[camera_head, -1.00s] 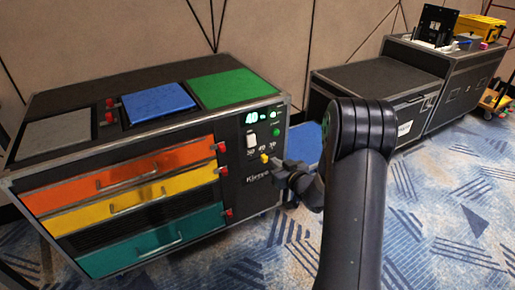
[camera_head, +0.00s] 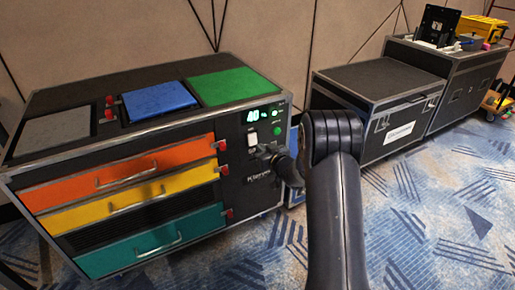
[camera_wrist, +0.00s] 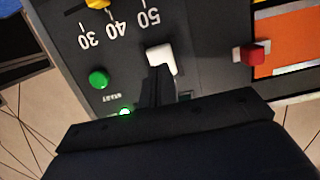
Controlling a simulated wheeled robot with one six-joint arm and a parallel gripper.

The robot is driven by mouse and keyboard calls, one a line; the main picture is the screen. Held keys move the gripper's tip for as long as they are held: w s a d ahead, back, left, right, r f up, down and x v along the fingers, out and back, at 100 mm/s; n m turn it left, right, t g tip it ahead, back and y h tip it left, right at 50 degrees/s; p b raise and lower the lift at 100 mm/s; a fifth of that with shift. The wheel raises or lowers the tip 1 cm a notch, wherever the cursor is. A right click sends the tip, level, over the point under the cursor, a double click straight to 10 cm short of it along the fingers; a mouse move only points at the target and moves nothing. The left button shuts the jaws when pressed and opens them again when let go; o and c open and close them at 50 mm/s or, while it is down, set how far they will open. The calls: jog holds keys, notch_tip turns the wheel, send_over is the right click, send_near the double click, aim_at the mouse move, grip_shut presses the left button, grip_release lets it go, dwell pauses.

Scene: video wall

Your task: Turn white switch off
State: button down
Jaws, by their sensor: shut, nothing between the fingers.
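The white switch (camera_head: 252,139) is on the dark control panel at the right end of the cabinet's front. In the wrist view, the white switch (camera_wrist: 162,58) sits beside the upside-down number 50. My gripper (camera_head: 262,152) is just below and right of the switch in the head view. In the wrist view, my gripper (camera_wrist: 160,72) is shut and empty, with its narrow fingertips at the switch's near edge, covering part of it. I cannot tell whether they touch.
A yellow knob (camera_wrist: 97,3) and a green button (camera_wrist: 98,79) are close by on the panel. A green display (camera_head: 257,115) reads 40. Orange, yellow and teal drawers are left of the panel, with red latches (camera_head: 222,145). A grey case (camera_head: 375,85) stands to the right.

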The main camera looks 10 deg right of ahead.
aim_at(253, 142)
jog(key=shift+b+x, duration=0.3)
jog(key=shift+x, duration=1.35)
jog(key=shift+f, duration=0.15)
jog(key=shift+f+b, duration=0.15)
jog(key=shift+b, duration=0.45)
jog(key=b, duration=0.1)
jog(key=t+b, duration=0.1)
jog(key=b, duration=0.1)
jog(key=shift+w+a+f, duration=0.1)
jog(key=shift+w+f, duration=0.05)
jog(key=shift+w, duration=0.1)
jog(key=shift+r+y, duration=0.3)
jog(key=shift+r, duration=0.05)
jog(key=shift+f, duration=0.1)
